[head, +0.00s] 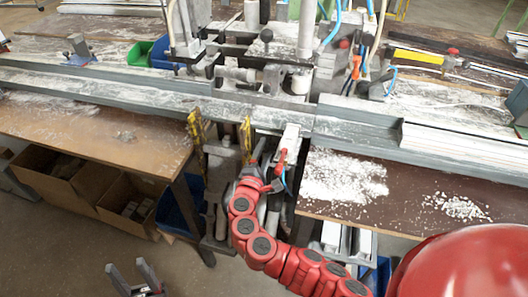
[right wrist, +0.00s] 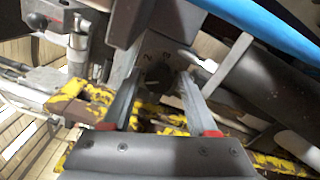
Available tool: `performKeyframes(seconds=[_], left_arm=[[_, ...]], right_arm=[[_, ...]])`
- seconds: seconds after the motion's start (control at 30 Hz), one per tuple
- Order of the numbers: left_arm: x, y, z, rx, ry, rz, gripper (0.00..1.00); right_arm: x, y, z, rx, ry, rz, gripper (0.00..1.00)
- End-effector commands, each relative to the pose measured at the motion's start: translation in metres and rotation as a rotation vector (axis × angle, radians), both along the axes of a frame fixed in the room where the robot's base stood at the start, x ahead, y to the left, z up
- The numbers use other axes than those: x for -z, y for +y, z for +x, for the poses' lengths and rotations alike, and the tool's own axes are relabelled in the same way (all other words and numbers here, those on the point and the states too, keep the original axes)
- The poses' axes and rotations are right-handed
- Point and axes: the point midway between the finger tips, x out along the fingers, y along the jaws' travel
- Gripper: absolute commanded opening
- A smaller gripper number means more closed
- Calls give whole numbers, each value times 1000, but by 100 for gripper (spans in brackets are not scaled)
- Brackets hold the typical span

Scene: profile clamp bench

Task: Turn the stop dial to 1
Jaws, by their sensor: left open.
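The stop dial (right wrist: 172,86) shows in the right wrist view as a small dark knob on a grey-brown plate marked with numbers, of which a 2 and perhaps a 3 can be made out. Its pointer setting is too small to read. My right gripper (right wrist: 160,76) has its two fingers apart, on either side of the dial area; I see no clear contact with the knob. In the head view the dial cannot be made out, and my red right arm reaches up to the front of the clamp machine. My left gripper (head: 132,268) is open and empty, low at the bottom left.
Long grey profile rails (head: 100,90) cross the bench. Yellow worn bars (head: 247,137) stick out near my right wrist. White chips (head: 345,178) lie on the brown bench top (head: 420,190). Cardboard boxes (head: 60,190) stand under the bench at left. A blue hose (right wrist: 265,28) passes near the right gripper.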

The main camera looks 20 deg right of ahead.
Motion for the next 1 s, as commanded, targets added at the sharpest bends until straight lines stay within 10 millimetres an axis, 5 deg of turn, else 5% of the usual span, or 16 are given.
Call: performKeyframes(seconds=[0.37,0.8,1.0], left_arm=[[5,0,0,0,0,0,50],[21,0,0,0,0,0,50],[18,0,0,0,0,0,50]], right_arm=[[1,15,-20,-6,-3,0,59],[2,81,-116,-10,0,0,59],[0,93,-136,-3,2,3,59]])
